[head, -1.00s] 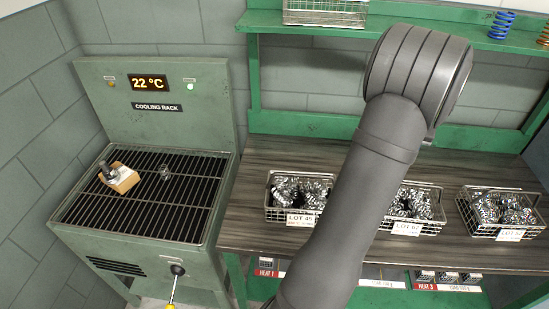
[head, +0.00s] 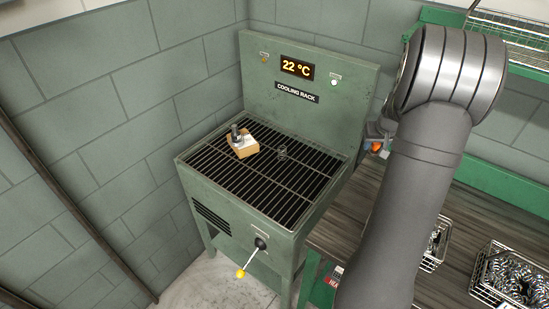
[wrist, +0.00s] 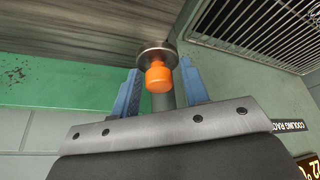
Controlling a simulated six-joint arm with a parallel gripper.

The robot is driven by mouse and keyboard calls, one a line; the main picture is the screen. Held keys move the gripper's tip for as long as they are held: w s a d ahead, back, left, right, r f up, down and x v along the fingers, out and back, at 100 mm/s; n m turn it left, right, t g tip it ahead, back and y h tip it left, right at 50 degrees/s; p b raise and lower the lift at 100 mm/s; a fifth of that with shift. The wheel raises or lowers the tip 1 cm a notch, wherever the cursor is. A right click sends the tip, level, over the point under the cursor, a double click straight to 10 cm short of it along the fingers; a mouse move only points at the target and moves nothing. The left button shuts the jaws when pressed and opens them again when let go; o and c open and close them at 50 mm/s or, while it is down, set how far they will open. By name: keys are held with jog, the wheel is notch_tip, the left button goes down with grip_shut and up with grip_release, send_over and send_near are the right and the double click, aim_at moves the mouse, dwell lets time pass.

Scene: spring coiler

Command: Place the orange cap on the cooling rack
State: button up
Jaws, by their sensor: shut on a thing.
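The orange cap (wrist: 158,78) is in my gripper (wrist: 160,88) in the wrist view, between two blue fingers, with a round metal flange beside it. In the head view the orange cap (head: 376,147) shows as a small spot left of my arm, just right of the cooling rack's back panel. My gripper (head: 378,135) there is mostly hidden behind my arm. The cooling rack (head: 290,205) is a green stand with a dark slatted top and a 22 °C display. Its slats (wrist: 260,28) also show at the wrist view's upper right, apart from the cap.
A small tan block with a dark metal piece (head: 242,142) stands on the rack's back left. A small cylinder (head: 282,153) stands near the middle. The front slats are clear. A yellow-knobbed lever (head: 250,260) sticks out in front. A wire basket (head: 510,275) stands on the bench at right.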

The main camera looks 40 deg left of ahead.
jog(key=s+a+n, duration=0.1)
jog(key=s+a, duration=0.2)
jog(key=a, duration=0.4)
send_over(320, 157)
jog(key=s+d, duration=0.1)
jog(key=shift+y, duration=0.3)
notch_tip(320, 157, down, 7)
jog(key=shift+s+f, duration=0.1)
jog(key=shift+a+f, duration=0.1)
jog(key=shift+a, duration=0.05)
jog(key=shift+f, duration=1.95)
jog(key=shift+f, duration=0.15)
jog(key=o, duration=1.1)
jog(key=shift+c, duration=0.2)
jog(key=v, duration=1.2)
jog(key=shift+r, duration=0.25)
